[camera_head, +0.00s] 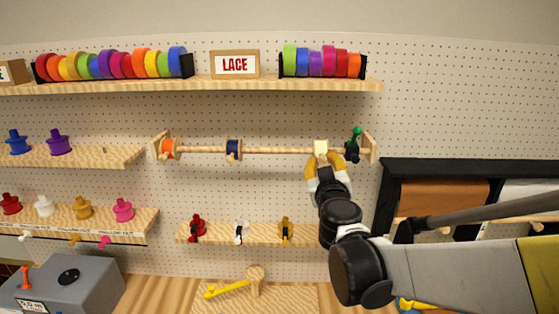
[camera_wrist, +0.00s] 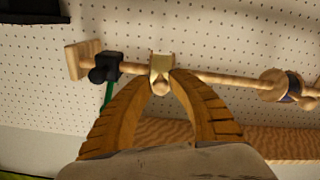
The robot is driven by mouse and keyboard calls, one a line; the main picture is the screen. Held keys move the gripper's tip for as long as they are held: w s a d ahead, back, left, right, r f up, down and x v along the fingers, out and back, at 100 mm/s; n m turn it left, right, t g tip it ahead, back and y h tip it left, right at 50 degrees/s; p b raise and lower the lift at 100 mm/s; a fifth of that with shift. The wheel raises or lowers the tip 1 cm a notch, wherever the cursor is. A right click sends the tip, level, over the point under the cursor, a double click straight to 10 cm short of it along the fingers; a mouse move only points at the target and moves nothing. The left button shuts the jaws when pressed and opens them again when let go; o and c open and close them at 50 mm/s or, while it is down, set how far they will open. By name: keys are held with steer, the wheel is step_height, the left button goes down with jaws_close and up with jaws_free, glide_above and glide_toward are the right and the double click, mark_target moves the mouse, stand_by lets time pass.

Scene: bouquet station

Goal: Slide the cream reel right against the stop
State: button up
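The cream reel (camera_head: 321,147) sits on the horizontal wooden rod (camera_head: 275,151), near its right end. The stop (camera_head: 352,153), a black clamp with a green handle, is on the rod to its right. In the wrist view the stop (camera_wrist: 105,68) shows to the left of the cream reel (camera_wrist: 161,64), with a short stretch of bare rod between them. My gripper (camera_head: 321,160) reaches up to the reel from below. In the wrist view its two yellow-brown fingers (camera_wrist: 162,81) close in on either side of the reel and appear to touch it.
A blue reel (camera_head: 233,150) and an orange reel (camera_head: 168,149) are farther left on the same rod. The rod's right end bracket (camera_head: 369,148) is just beyond the stop. A shelf with small clips (camera_head: 260,234) lies below, and the ribbon shelf (camera_head: 230,86) above.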

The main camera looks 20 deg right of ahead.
steer(key=shift+o, duration=1.2)
steer(key=shift+d, duration=0.2)
steer(key=shift+a, duration=0.15)
steer(key=shift+s, duration=0.2)
steer(key=v, duration=1.1)
steer(key=shift+s, duration=0.3)
steer(key=shift+a, duration=0.1)
steer(key=x, duration=1.2)
steer(key=shift+w, duration=0.25)
steer(key=shift+a, duration=0.1)
